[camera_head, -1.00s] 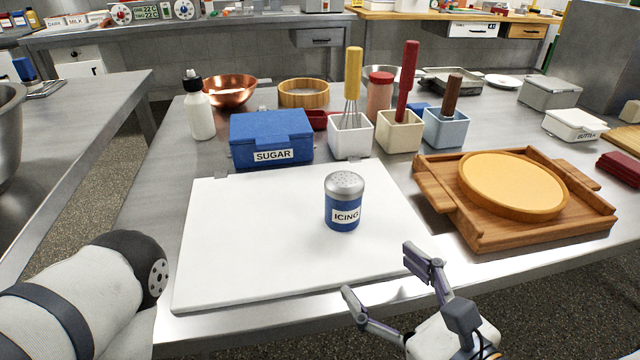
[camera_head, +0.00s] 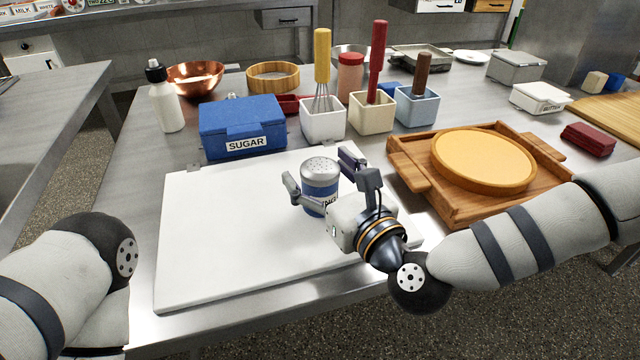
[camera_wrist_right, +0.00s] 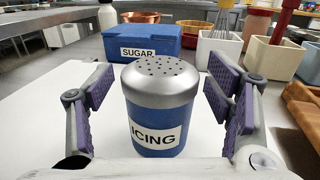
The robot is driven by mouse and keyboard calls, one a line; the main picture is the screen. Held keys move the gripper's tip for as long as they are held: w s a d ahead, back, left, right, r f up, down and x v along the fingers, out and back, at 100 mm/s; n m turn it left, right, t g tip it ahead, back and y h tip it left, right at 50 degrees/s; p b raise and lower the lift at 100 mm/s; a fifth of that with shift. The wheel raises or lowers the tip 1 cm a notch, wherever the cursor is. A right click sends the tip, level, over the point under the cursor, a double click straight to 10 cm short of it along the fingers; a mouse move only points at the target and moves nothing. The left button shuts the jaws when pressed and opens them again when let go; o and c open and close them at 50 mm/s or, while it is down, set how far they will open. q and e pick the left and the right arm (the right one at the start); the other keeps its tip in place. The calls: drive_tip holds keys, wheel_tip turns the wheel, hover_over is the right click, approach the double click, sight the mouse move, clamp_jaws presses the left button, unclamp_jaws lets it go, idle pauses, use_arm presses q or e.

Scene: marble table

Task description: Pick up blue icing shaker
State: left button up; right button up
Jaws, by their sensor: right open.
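The blue icing shaker (camera_head: 320,178) stands upright on the white board (camera_head: 215,235) in the head view. It has a silver perforated lid and a white label. My right gripper (camera_head: 322,182) is open, with one finger on each side of the shaker. In the right wrist view the shaker (camera_wrist_right: 160,110) sits between the purple-padded fingers, with a visible gap on both sides. The right gripper's body hides part of the label in the head view. My left arm shows at the lower left, but its gripper is out of view.
A blue sugar box (camera_head: 243,128) stands behind the board, beside a white bottle (camera_head: 167,100). Several utensil holders, including a white one with a whisk (camera_head: 323,122), stand behind the shaker. A wooden tray (camera_head: 425,192) with a round yellow piece (camera_head: 485,160) is at the right.

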drive_tip(key=c, duration=1.4)
